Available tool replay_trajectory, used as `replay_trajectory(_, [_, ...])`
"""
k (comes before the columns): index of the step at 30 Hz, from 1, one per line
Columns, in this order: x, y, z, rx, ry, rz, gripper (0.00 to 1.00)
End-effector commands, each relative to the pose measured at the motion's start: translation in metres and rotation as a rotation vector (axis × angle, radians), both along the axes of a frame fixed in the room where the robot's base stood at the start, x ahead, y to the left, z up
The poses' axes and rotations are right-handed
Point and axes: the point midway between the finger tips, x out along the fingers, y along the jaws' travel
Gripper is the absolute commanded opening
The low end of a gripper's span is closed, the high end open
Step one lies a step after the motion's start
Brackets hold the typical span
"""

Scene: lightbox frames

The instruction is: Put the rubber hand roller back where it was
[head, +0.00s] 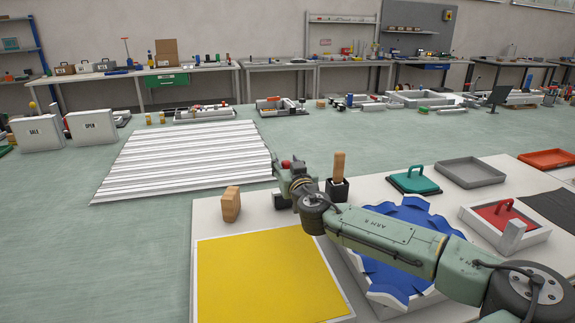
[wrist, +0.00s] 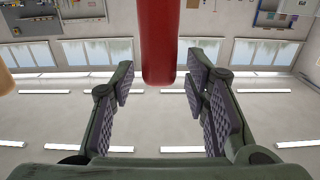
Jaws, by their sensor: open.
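A red cylinder (wrist: 158,40) hangs into the wrist view from the top, in line with the gap between my fingers. It looks like a handle, perhaps the rubber hand roller's; a small red end (head: 286,164) shows beside my gripper in the head view. My gripper (head: 284,180) is low over the left back part of the white table. In the wrist view my gripper (wrist: 160,85) is open, with its padded fingers wide apart and clear of the red cylinder. A dark piece (head: 282,201) shows just below my gripper; the arm hides much of this spot.
A wooden block (head: 231,204) stands left of my gripper, and a wooden handle in a black holder (head: 338,190) stands right. A yellow sheet (head: 265,275) lies in front. A blue crumpled cloth (head: 400,215), a teal-handled lid (head: 414,182) and trays are to the right.

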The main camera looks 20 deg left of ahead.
Motion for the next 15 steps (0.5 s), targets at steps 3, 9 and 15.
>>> replay_trajectory(3, [-0.003, -0.003, 0.000, 0.001, 0.001, -0.001, 0.42])
replay_trajectory(9, [-0.034, -0.024, -0.003, 0.003, 0.002, -0.001, 0.42])
replay_trajectory(15, [-0.070, -0.048, -0.002, 0.003, 0.001, -0.001, 0.42])
